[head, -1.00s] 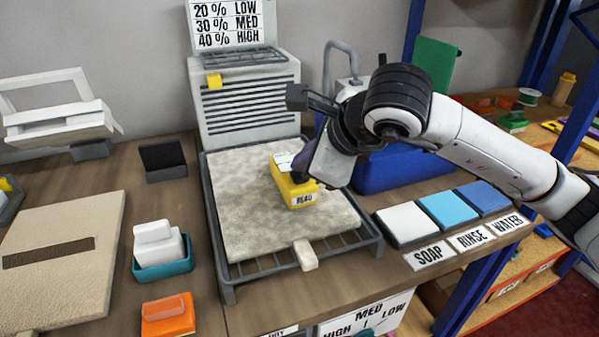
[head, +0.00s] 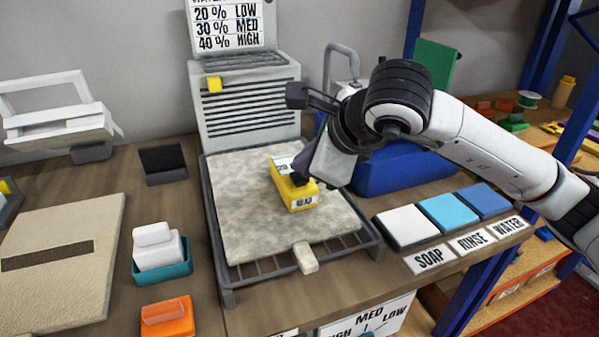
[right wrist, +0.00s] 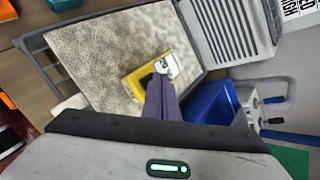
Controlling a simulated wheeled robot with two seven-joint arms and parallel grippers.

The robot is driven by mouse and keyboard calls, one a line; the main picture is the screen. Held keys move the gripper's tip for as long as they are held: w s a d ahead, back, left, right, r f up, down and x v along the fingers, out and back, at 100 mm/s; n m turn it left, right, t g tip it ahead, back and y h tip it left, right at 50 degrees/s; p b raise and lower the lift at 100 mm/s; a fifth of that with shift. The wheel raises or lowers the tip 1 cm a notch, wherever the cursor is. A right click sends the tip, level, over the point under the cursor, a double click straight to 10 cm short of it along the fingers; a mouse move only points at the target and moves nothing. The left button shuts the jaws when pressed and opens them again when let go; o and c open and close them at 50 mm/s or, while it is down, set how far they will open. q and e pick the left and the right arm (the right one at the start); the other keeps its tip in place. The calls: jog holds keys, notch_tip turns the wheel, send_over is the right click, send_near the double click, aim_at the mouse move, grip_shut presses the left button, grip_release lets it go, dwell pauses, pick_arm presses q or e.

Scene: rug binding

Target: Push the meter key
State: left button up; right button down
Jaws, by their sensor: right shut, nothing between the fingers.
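A yellow meter (head: 293,196) lies on the speckled beige rug piece (head: 245,215). Its front carries a label that seems to say READ, and a small pale display (head: 282,164) sits on its top. My right gripper (head: 301,180) is shut and empty, pointing down at the top of the meter. My left gripper is not in view.
The rug lies on a grey wire rack (head: 222,262) before a grey vented unit (head: 247,105). White, light blue and blue pads (head: 447,211) sit at the right, a blue bin (head: 395,170) behind. Soap-like blocks (head: 158,245) stand at the left.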

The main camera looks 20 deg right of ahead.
jog(key=shift+r, duration=0.45)
jog(key=shift+r, duration=0.1)
jog(key=shift+r+p, duration=1.3)
jog(key=shift+r, duration=1.15)
